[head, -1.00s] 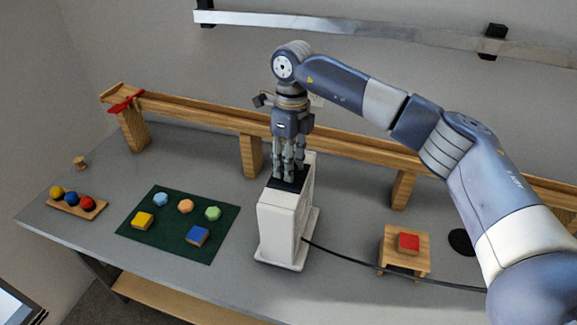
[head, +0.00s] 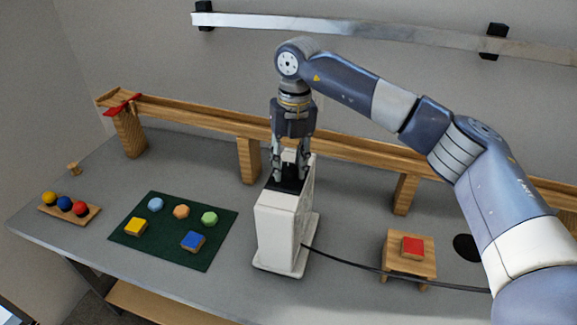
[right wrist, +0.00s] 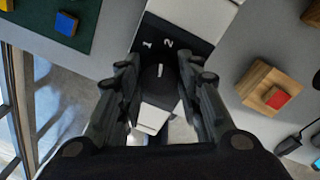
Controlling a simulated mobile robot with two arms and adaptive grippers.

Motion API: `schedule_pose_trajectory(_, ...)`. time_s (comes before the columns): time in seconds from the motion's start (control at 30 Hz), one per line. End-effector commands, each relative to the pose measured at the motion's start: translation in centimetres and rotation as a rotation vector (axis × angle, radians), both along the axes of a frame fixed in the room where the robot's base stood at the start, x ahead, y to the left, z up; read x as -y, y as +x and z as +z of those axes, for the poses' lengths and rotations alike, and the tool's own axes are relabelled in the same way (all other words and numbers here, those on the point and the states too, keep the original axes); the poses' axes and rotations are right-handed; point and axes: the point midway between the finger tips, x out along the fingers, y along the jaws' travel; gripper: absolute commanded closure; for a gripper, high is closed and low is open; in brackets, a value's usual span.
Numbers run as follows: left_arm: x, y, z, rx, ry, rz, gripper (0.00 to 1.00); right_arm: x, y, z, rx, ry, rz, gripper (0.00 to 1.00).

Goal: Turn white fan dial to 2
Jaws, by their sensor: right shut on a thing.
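The white fan (head: 283,222) stands upright on the grey table, with a black panel on its top. In the right wrist view the panel (right wrist: 180,52) carries the white numbers 1 and 2. Below them is a round black dial (right wrist: 158,84) with a short white mark. The mark points roughly up toward the numbers; I cannot tell exactly which one it lines up with. My right gripper (head: 291,178) points down at the fan's top. Its fingers (right wrist: 159,70) are shut on the dial, one on each side. My left gripper is not in view.
A green mat (head: 165,249) with coloured blocks and a wooden tray (head: 88,218) with balls lie to the left. A small wooden stand (head: 394,264) with a red block is to the right. A wooden track (head: 210,119) runs behind the fan. A black cable (head: 350,266) crosses the table.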

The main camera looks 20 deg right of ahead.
Motion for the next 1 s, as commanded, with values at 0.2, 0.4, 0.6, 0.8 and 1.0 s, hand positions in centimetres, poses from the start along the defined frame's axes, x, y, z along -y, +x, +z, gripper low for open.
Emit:
schedule_pose_trajectory(0.2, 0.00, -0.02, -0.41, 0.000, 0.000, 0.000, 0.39, 0.05, 0.05, 0.10, 0.003, 0.001, -0.092, 0.91)
schedule_pose_trajectory(0.4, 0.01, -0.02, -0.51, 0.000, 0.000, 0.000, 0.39, 0.05, 0.04, 0.14, 0.003, 0.000, -0.131, 0.91)
schedule_pose_trajectory(0.6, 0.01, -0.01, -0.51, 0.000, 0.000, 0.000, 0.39, 0.05, 0.04, 0.17, 0.003, 0.000, -0.138, 0.91)
schedule_pose_trajectory(0.8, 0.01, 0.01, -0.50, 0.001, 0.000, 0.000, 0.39, 0.05, 0.04, 0.17, 0.003, 0.001, -0.137, 0.91)
schedule_pose_trajectory(1.0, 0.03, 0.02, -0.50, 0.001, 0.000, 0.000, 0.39, 0.05, 0.03, 0.13, 0.003, 0.000, -0.136, 0.46)
